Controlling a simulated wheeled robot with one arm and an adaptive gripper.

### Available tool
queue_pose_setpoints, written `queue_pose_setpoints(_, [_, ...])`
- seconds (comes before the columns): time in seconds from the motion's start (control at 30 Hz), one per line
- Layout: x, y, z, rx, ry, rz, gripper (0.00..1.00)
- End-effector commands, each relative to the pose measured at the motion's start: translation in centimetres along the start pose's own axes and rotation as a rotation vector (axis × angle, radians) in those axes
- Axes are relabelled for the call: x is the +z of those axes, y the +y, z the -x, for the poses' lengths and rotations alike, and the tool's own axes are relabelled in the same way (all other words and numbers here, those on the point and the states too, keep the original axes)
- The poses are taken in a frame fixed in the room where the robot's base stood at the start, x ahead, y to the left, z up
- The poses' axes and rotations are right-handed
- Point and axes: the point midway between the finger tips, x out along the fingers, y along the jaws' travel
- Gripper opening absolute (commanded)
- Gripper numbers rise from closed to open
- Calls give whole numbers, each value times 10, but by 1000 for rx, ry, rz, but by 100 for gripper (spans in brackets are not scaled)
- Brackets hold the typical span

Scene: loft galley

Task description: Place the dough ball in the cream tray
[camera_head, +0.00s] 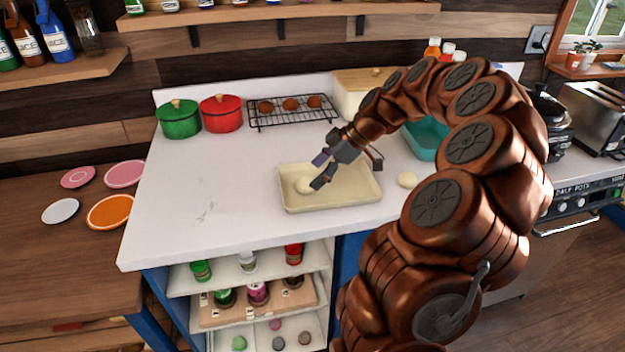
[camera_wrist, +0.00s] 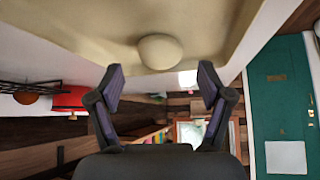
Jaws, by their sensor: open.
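The cream tray (camera_head: 350,199) is a shallow rectangular tray on the white counter. A pale dough ball (camera_head: 302,186) sits inside it, toward the left end. In the wrist view the open, empty fingers (camera_wrist: 161,80) frame the space before a dough ball (camera_wrist: 160,52), which lies against the tray's cream surface (camera_wrist: 75,35) and is apart from both fingertips.
A green pot (camera_head: 179,120), a red pot (camera_head: 222,114) and a wire rack (camera_head: 292,123) with brown buns stand behind the tray. A teal container (camera_head: 428,140) is to the right, partly hidden by my arm. The counter left of the tray (camera_head: 210,185) is clear.

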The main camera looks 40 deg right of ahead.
Motion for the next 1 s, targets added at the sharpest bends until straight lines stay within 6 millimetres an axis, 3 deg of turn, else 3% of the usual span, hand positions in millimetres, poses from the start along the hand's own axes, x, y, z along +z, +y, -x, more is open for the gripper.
queue_pose_setpoints(0.4, [1,2,60,4,0,-1,79])
queue_pose_setpoints(0.6, [1,1,79,2,0,-1,79])
queue_pose_setpoints(1.0, [-1,-1,90,-5,0,-1,79])
